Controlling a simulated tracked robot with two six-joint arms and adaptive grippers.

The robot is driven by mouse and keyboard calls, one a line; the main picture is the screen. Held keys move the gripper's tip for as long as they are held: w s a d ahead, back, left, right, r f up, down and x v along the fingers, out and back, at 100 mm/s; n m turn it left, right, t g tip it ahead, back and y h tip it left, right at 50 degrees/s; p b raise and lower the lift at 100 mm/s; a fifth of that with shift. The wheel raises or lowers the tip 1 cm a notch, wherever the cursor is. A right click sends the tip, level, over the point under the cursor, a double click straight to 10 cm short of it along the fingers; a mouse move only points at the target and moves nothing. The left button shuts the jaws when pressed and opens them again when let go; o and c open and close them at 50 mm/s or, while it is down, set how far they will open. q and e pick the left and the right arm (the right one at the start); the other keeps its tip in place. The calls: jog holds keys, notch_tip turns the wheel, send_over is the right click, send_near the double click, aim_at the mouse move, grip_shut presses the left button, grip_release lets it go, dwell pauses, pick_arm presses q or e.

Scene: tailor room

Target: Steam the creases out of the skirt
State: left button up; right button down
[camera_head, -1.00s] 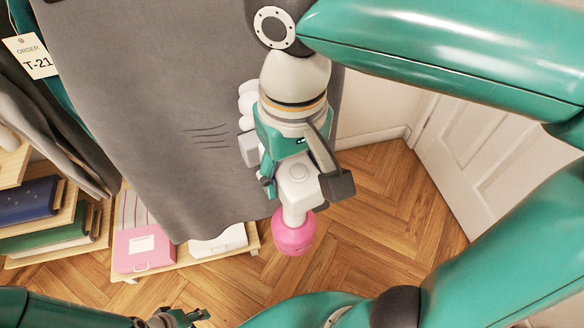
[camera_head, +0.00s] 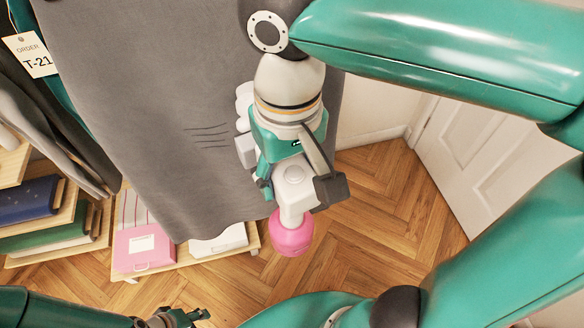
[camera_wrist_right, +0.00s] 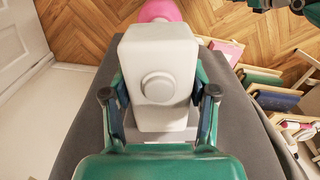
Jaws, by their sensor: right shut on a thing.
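The grey skirt (camera_head: 140,110) hangs on the left in the head view. A few dark crease lines (camera_head: 207,137) show on it, to the left of my right gripper. My right gripper (camera_head: 285,178) is shut on the white steamer (camera_head: 294,176), which has a pink end (camera_head: 291,233) pointing down. The steamer also fills the middle of the right wrist view (camera_wrist_right: 158,80), between the two fingers. Puffs of white steam (camera_head: 244,100) show between the gripper and the skirt. My left gripper (camera_head: 180,318) is at the bottom edge, empty; its fingers are only partly visible.
A low shelf (camera_head: 190,260) with a pink box (camera_head: 145,247) and a white box (camera_head: 218,240) stands under the skirt. Other garments and an order tag (camera_head: 31,56) hang at left. A white door (camera_head: 480,150) is at right. The wooden floor (camera_head: 370,200) between is clear.

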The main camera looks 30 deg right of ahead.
aim_at(306, 213)
jog(key=w+a+f+b, duration=0.2)
jog(key=a+f, duration=0.5)
jog(key=a, duration=0.1)
jog(key=shift+w+a+b, duration=0.35)
jog(key=shift+w+b, duration=0.05)
dwell(0.9)
jog(key=shift+d, duration=0.15)
dwell(1.6)
jog(key=shift+s+d+f+b, duration=0.6)
jog(key=shift+d+f+b, duration=0.35)
jog(key=shift+d, duration=0.9)
jog(key=shift+s+d+f+b, duration=0.65)
jog(key=shift+d+f+b, duration=0.3)
jog(key=shift+d, duration=0.95)
jog(key=shift+s+d+f+b, duration=0.6)
jog(key=shift+d+f+b, duration=0.3)
jog(key=shift+d, duration=0.95)
